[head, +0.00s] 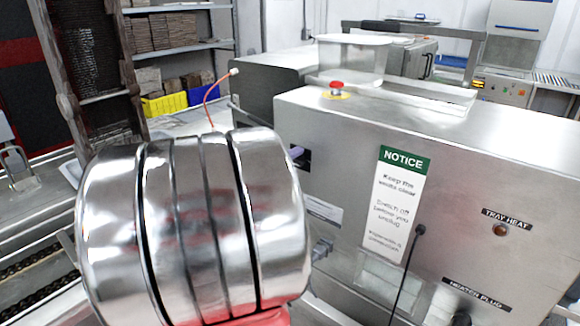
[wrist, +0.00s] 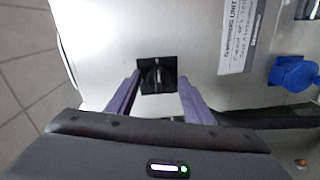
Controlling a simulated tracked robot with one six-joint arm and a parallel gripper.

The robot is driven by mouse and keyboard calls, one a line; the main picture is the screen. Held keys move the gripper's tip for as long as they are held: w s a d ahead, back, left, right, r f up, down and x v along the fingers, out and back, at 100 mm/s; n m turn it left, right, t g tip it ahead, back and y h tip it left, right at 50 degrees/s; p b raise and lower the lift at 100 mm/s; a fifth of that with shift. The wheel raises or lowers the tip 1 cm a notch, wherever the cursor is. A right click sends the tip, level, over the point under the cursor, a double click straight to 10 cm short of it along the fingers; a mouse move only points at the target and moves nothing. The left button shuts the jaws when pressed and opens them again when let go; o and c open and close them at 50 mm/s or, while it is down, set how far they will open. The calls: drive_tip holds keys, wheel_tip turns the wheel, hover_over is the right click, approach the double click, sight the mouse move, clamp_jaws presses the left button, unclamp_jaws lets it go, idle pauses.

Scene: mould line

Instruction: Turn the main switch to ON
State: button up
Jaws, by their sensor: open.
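The main switch (wrist: 157,77) is a black rotary knob on a square black plate, set in a bare metal panel in the wrist view. Its knob shows a faint upright ridge; its ON/OFF markings are too small to read. My gripper (wrist: 160,78) is open, with one purple finger on the left of the switch and one on the right. Nothing is between the fingers but the switch area; whether they touch the panel I cannot tell. In the head view a bit of purple finger shows at the machine's left side, and my silver arm hides the rest.
In the wrist view a white label (wrist: 240,35) and a blue plug-like part (wrist: 293,73) lie right of the switch. In the head view, the steel machine (head: 460,150) carries a red stop button (head: 336,89), a NOTICE sign (head: 396,205), a TRAY HEAT lamp (head: 500,230) and a hanging black cable (head: 409,275).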

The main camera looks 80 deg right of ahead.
drive_tip(key=f+v, duration=0.1)
drive_tip(key=v, duration=1.2)
drive_tip(key=shift+w+a+r, duration=0.2)
drive_tip(key=shift+a+r, duration=0.2)
drive_tip(key=shift+r, duration=0.05)
idle(0.5)
drive_tip(key=w+a+f+n+t+y, duration=0.2)
drive_tip(key=a+f+n+t+y, duration=0.15)
drive_tip(key=a+f+y, duration=0.75)
drive_tip(key=w+a+r+n+t+y, duration=0.1)
drive_tip(key=w+a+t, duration=0.3)
drive_tip(key=a, duration=1.1)
drive_tip(key=w+a+r+n+t+y, duration=0.1)
drive_tip(key=w+a+t, duration=0.4)
drive_tip(key=a, duration=1)
drive_tip(key=w+n+y, duration=0.1)
drive_tip(key=y, duration=0.1)
drive_tip(key=shift+a+r+y, duration=0.2)
drive_tip(key=shift+a+y, duration=0.05)
drive_tip(key=shift+y, duration=0.15)
